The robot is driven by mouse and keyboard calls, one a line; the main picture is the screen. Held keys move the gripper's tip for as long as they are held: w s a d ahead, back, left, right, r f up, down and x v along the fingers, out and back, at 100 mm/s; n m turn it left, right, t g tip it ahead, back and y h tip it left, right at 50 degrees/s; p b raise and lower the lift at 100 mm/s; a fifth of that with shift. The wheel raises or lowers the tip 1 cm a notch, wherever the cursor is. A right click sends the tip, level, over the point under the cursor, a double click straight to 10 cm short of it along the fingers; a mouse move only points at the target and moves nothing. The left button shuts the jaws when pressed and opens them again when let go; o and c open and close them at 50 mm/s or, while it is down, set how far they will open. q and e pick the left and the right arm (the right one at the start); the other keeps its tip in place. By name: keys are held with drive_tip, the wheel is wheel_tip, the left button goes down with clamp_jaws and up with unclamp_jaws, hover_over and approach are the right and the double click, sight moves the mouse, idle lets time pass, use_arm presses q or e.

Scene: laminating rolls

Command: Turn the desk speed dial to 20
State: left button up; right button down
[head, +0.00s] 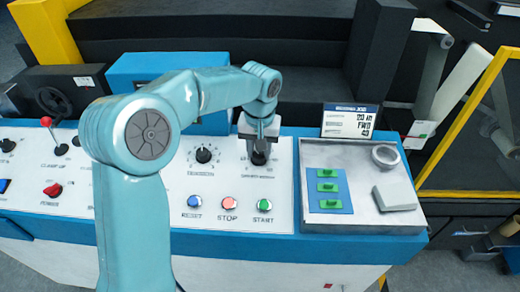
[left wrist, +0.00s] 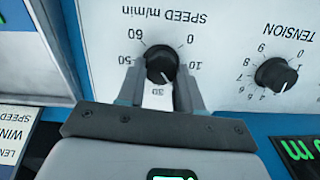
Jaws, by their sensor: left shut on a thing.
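The speed dial (left wrist: 161,62) is a round black knob on the white desk panel, under the label "SPEED m/min", seen upside down in the left wrist view. Numbers 0, 10, 50 and 60 show around it, and a "30" shows between the fingers. A thin white pointer mark seems to lie on the knob's lower side, toward the 30; its exact reading is unclear. My left gripper (left wrist: 160,76) is shut on the dial, one finger on each side. In the head view my left gripper (head: 259,138) reaches down onto the dial (head: 259,157). My right gripper is out of view.
The tension dial (head: 204,154) sits left of the speed dial. Reset (head: 194,202), stop (head: 229,203) and start (head: 264,204) buttons lie in front.

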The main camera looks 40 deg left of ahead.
sight(258, 157)
use_arm(q)
drive_tip(key=shift+s+f+n, duration=0.1)
drive_tip(key=shift+s+n, duration=0.05)
drive_tip(key=shift+n, duration=0.45)
drive_tip(key=o, duration=1)
drive_tip(key=shift+d, duration=0.1)
drive_tip(key=shift+o, duration=0.2)
wheel_tip(258, 157, up, 16)
drive_tip(key=p, duration=0.2)
drive_tip(key=shift+s+d+r, duration=0.2)
drive_tip(key=shift+s+r, duration=0.05)
drive_tip(key=shift+s, duration=0.05)
drive_tip(key=shift+s, duration=0.15)
